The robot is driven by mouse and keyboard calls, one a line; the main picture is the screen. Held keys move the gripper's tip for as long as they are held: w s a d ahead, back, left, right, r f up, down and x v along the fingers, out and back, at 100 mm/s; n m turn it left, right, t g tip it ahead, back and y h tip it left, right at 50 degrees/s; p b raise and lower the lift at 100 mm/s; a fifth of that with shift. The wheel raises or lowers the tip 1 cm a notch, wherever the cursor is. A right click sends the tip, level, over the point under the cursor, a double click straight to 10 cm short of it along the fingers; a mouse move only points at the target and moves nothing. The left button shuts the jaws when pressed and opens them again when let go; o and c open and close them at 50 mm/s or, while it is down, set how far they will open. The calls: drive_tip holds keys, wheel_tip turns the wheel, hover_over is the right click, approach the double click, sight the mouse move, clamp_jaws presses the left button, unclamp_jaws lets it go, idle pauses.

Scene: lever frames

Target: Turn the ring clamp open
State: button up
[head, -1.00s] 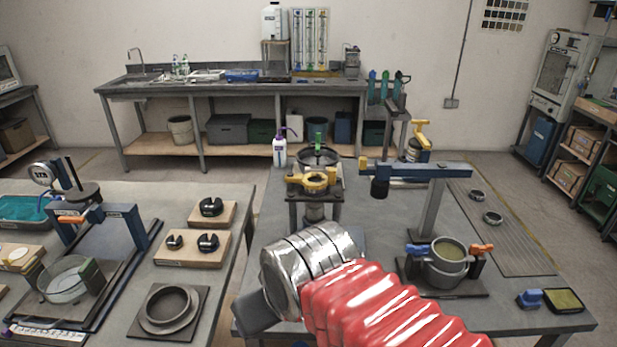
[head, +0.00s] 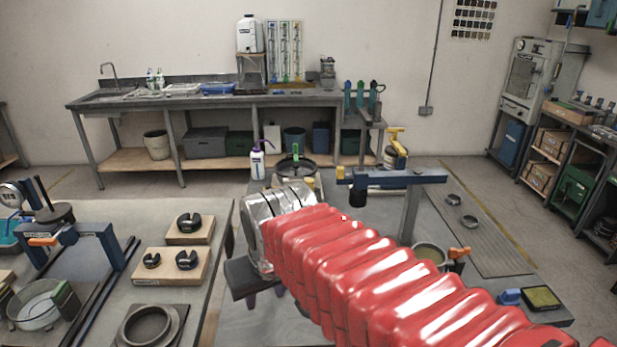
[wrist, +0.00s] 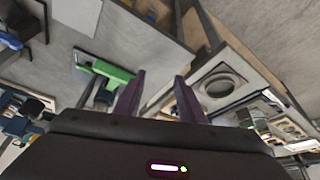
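My gripper (head: 266,296) hangs low at the near left edge of the right-hand table. Its two dark fingers are apart with nothing between them, as the wrist view (wrist: 160,80) also shows. The yellow ring-shaped piece, which may be the ring clamp, is almost wholly hidden behind my arm. Only a small yellow part (head: 310,183) shows beyond my silver wrist. Whether it is open or closed cannot be told. A pot (head: 429,254) with an orange handle (head: 458,254) stands to the right, partly covered by my red arm sleeve.
A blue beam on a post (head: 410,210) stands right of my arm. A round dish with a green upright lever (head: 295,160) lies beyond my wrist. The left table holds wooden blocks with black rings (head: 171,266) and a grey flange (head: 147,327). A gap separates the tables.

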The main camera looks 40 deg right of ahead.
drive_tip(key=w+d+r+m, duration=0.2)
drive_tip(key=w+d+r, duration=0.3)
drive_tip(key=w+d, duration=0.35)
drive_tip(key=m+g+h, duration=0.1)
drive_tip(key=m+h, duration=0.1)
drive_tip(key=m, duration=0.1)
approach(310, 180)
drive_tip(key=a, duration=0.2)
drive_tip(key=shift+m, duration=0.7)
drive_tip(key=r, duration=0.2)
drive_tip(key=s+r, duration=0.1)
drive_tip(key=r, duration=0.2)
drive_tip(key=shift+s+d+r, duration=0.1)
drive_tip(key=shift+d, duration=0.15)
drive_tip(key=x, duration=1.3)
drive_tip(key=shift+d+f, duration=0.2)
drive_tip(key=shift+f, duration=0.2)
clamp_jaws()
